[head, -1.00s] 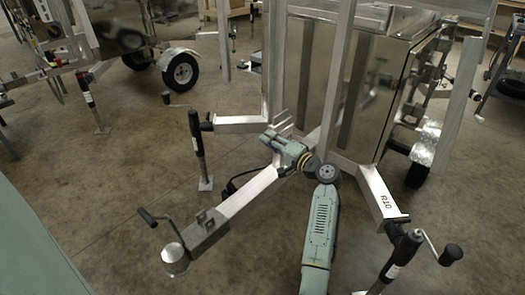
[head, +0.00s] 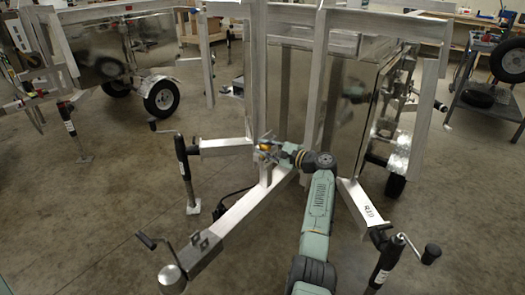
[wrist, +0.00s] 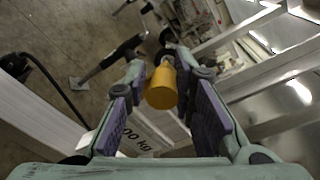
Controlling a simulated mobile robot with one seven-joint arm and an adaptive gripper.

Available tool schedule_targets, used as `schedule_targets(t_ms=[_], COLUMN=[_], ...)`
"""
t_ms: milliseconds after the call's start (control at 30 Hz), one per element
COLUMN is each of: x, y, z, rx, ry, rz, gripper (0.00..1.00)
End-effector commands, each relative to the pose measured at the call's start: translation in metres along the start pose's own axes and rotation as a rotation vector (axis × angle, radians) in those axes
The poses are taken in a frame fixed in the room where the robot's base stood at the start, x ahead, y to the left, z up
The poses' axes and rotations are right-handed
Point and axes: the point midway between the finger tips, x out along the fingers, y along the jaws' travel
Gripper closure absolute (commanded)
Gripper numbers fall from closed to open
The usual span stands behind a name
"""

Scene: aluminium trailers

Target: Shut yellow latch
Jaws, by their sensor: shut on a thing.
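The yellow latch (wrist: 162,88) shows in the wrist view as a rounded yellow knob between the two purple-padded fingers of my gripper (wrist: 165,72). My gripper is shut on it. In the head view my gripper (head: 268,150) is at the trailer's upright frame, above the drawbar, and a small patch of the yellow latch (head: 265,147) shows at its fingers. The fingers and wrist hide most of the latch there, and I cannot tell its angle.
The aluminium trailer frame (head: 286,95) stands close around my gripper. The drawbar (head: 240,213) runs toward the lower left, with a crank jack (head: 184,172) beside it. Another jack (head: 388,262) stands at the lower right. Concrete floor (head: 110,215) is open at left.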

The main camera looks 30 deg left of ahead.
Motion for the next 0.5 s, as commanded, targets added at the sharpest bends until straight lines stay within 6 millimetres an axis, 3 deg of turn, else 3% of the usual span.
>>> schedule_targets(t_ms=[33,500], x=[-0.0021,-0.0023], y=[-0.0088,-0.0133], z=[-0.0027,-0.0109], rx=[0.022,0.172], ry=[0.006,-0.003], rz=[-0.011,0.004], gripper=[1.00,1.00])
